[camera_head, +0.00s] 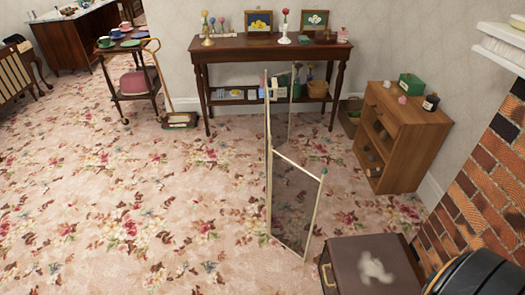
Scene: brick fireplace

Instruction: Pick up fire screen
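The fire screen (294,205) stands upright on the carpet near the middle of the camera_head view. It has folding panels with thin pale frames and dark see-through infill. Its near panel angles toward the lower right, one panel is seen almost edge-on, and the far panel reaches back in front of the console table. Neither of my grippers is in view, and nothing is seen touching the screen.
A brown box (368,265) stands close to the screen's near end. A dark rounded object (480,275) is cut off beside the brick fireplace (475,200). A wooden cabinet (408,140) and console table (270,50) stand behind. A trolley (130,75) is further left. Left carpet (110,210) is clear.

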